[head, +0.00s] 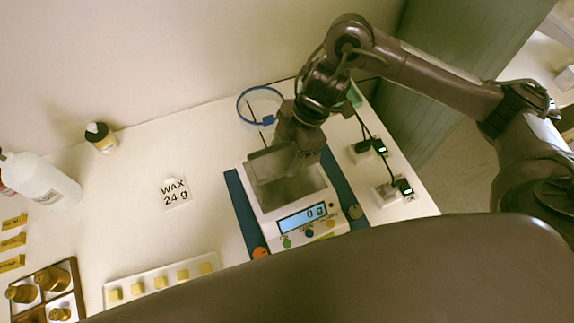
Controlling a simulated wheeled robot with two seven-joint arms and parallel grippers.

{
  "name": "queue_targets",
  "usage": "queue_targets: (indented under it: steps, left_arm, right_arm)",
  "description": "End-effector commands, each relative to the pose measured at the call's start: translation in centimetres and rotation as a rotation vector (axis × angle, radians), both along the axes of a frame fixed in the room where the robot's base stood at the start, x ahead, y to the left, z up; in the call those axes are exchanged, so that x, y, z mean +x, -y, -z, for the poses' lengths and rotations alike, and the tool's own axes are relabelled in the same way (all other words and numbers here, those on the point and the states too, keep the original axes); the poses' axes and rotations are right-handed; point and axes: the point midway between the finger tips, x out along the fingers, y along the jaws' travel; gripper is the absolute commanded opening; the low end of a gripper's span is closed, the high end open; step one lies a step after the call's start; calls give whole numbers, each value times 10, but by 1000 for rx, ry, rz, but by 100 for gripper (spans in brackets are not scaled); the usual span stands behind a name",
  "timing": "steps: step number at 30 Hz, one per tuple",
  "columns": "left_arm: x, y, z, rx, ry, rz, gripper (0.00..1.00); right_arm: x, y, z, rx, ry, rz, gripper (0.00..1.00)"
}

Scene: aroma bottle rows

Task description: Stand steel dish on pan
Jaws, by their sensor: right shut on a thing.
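A white scale (262,217) stands on a blue mat, with its display reading 0 g. Its square grey pan (300,192) is on top. My right gripper (297,160) is over the back of the pan, pointing down, and is shut on the steel dish (268,164). The dish is a grey, shiny shape at the back left of the pan, partly hidden by the gripper. I cannot tell whether it touches the pan. My left gripper is not in view.
A blue ring (258,104) stands behind the scale. Power sockets with plugs (390,190) are to its right. A WAX 24 g card (175,192), a tray of yellow cubes (130,301), a white bottle (42,183) and a dark crate (75,268) are to the left.

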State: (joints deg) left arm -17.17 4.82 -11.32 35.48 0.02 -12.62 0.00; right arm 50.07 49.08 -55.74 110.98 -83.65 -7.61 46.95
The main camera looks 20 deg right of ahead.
Motion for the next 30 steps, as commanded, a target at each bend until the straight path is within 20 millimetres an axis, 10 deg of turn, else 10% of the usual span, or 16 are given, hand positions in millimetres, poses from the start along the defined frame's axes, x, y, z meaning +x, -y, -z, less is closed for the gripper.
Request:
queue_targets:
  steps: [13, 27, 28, 30]
  left_arm:
    - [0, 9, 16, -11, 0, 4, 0]
    - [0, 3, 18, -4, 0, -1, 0]
    - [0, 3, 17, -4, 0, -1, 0]
    - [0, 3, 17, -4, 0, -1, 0]
  right_arm:
    - [-1, -1, 57, 2, -3, 1, 40]
    - [0, 0, 66, 0, 1, -1, 40]
    - [0, 0, 65, 0, 1, -1, 66]
    - [0, 0, 65, 0, 1, -1, 75]
